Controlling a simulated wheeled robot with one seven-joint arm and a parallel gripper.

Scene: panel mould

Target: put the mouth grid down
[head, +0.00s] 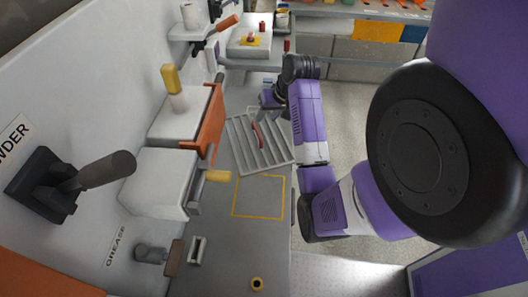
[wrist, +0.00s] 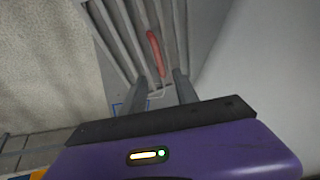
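The mouth grid (head: 242,145) is a grey slatted frame with a red bar along its middle. It appears to lie on the grey bench, turned askew, its right corner at or near the bench's right edge. It also shows in the wrist view (wrist: 122,38), slats running away from me. My gripper (head: 268,112) is at the grid's far end. In the wrist view my gripper (wrist: 158,75) has its two fingers well apart. The near end of the red bar (wrist: 155,52) shows between the fingertips with clear gaps on both sides. I cannot tell the height of the fingers above the grid.
A yellow outlined square (head: 258,197) on the bench, nearer than the grid, is empty. White boxes with an orange-brown plate (head: 211,125) stand along the left wall. A yellow-ended handle (head: 217,176) sticks out towards the square. A small ring (head: 257,284) lies at the front.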

